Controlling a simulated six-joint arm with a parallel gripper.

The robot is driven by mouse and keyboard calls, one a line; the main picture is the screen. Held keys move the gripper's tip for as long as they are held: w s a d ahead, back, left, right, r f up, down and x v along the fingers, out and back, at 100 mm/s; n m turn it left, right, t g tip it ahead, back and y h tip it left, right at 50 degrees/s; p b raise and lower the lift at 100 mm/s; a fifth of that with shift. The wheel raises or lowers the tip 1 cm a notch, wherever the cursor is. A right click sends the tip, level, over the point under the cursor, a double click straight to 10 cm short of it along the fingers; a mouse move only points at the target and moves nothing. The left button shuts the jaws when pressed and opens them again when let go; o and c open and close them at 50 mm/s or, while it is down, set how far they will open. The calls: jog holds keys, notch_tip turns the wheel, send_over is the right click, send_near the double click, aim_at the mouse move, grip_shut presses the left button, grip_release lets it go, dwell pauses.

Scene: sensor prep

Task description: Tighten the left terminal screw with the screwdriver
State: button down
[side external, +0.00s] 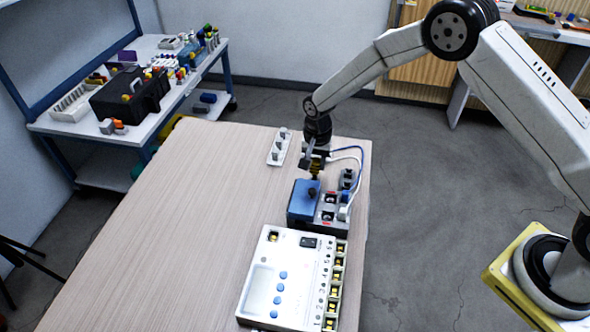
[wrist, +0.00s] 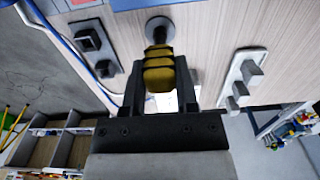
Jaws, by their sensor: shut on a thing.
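My gripper (side external: 314,160) is above the blue box (side external: 301,203) in the side view. In the wrist view, my gripper (wrist: 158,88) has its fingers on either side of the yellow and black screwdriver handle (wrist: 160,76). The screwdriver (side external: 315,170) points down toward the blue box top. A grey round piece (wrist: 154,22) shows at the far end of its dark shaft. Whether the tip touches anything is unclear. A dark block with grey and red parts (side external: 328,208) adjoins the blue box. I cannot tell which part is the left terminal screw.
A white panel unit (side external: 259,290) with blue buttons and yellow terminals lies in front. A white strip with grey pegs (side external: 279,148) lies behind. Dark connector blocks (side external: 347,180) and blue and white cables (side external: 361,160) are to the right. The left of the wooden table (side external: 180,230) is clear.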

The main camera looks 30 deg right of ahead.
jog(key=shift+r, duration=0.85)
jog(key=shift+r, duration=0.35)
jog(key=shift+r, duration=0.35)
jog(key=shift+r, duration=0.45)
notch_tip(320, 180, up, 11)
jog(key=s+a, duration=0.3)
jog(key=s, duration=0.4)
jog(key=s+a, duration=0.3)
jog(key=s, duration=0.3)
notch_tip(320, 180, down, 6)
jog(key=shift+d+f, duration=0.1)
jog(key=shift+f, duration=0.1)
jog(key=shift+f, duration=1.65)
